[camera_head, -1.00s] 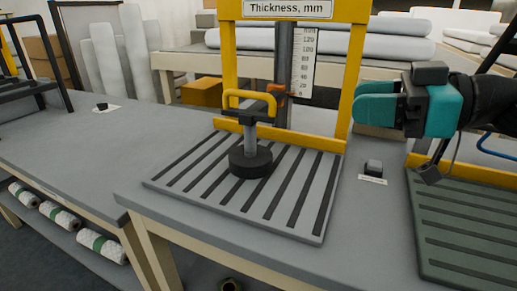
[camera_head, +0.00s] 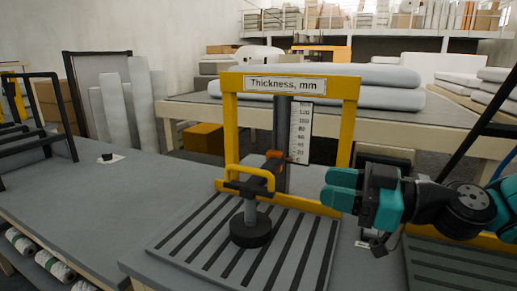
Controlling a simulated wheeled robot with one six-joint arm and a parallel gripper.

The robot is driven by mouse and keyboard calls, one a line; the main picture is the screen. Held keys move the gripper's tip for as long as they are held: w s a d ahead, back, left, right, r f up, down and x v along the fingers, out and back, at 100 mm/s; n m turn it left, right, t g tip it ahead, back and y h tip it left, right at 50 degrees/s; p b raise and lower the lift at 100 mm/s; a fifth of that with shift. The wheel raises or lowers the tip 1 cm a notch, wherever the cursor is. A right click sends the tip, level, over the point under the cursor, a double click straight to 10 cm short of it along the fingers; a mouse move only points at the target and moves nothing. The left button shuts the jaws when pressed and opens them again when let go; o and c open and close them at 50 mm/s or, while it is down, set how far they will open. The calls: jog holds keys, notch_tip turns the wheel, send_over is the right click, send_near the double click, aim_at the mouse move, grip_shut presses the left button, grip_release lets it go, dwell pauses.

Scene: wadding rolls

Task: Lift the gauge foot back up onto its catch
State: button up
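The gauge foot (camera_head: 251,231) is a round black disc on a grey stem, low down at the slotted grey plate (camera_head: 196,240) of the thickness gauge. Its yellow loop handle (camera_head: 250,172) sits above the stem. An orange pointer (camera_head: 289,158) is near the bottom of the white scale (camera_head: 300,130), close to 0. The catch cannot be made out. My gripper (camera_head: 340,190), with teal fingers pointing left, is right of the handle and apart from it, by the yellow frame's right post (camera_head: 346,130). The gap between its fingers is unclear from this angle.
The yellow gauge frame (camera_head: 230,125) stands around the column. A second green slotted plate (camera_head: 440,262) is at the right, under my arm. A small black object (camera_head: 107,157) lies on the left table. Grey rolls (camera_head: 330,104) lie on a bench behind.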

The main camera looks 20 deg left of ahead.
aim_at(258, 172)
jog(key=a+p, duration=0.1)
jog(key=a, duration=0.3)
jog(key=a+p, duration=0.1)
jog(key=a, duration=0.4)
jog(key=w+a+p, duration=0.1)
jog(key=a, duration=0.4)
jog(key=shift+c, duration=0.5)
grip_shut()
